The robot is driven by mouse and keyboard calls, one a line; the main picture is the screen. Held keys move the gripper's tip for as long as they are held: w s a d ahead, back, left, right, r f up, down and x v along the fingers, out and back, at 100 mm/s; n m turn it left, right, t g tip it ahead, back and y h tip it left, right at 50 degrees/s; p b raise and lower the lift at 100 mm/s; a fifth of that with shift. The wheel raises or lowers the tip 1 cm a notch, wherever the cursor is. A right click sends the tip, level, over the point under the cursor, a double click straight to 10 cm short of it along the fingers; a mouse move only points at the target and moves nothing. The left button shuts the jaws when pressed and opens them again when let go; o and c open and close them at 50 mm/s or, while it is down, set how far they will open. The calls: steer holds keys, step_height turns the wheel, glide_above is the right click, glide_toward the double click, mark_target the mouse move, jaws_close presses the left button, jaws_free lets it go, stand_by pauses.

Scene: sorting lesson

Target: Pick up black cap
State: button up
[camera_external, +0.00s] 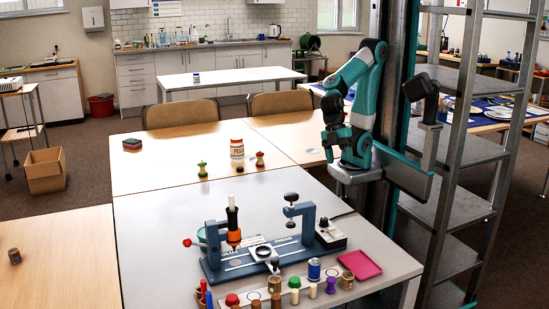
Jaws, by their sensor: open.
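A small dark piece (239,169), which looks like the black cap, lies on the wooden table just in front of a white jar with an orange label (237,150). It is too small to make out its shape. My gripper (330,156) is the dark end of the teal arm, pointing down to the right of the jar. It is open, with nothing seen between its fingers, and well apart from the dark piece. Its fingertips are small and hard to make out.
A blue-grey fixture (222,268), several small coloured pieces and a pink tray (360,264) fill the nearer grey table. The wooden table's left part is mostly clear.

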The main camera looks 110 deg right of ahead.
stand_by(0.3)
steer(key=w+d+r+m+t+h+p, duration=0.1)
steer(key=w+d+r+m+h+p, duration=0.2)
steer(key=w+d+m, duration=1.15)
steer(key=m+g+h+p, duration=0.1)
steer(key=m+p, duration=0.2)
steer(key=m, duration=0.8)
glide_above(240, 167)
step_height(240, 167, down, 14)
steer(key=shift+w+r, duration=0.1)
steer(key=shift+r, duration=0.05)
step_height(240, 167, down, 6)
steer(key=shift+a+f, duration=0.15)
steer(key=shift+f, duration=0.1)
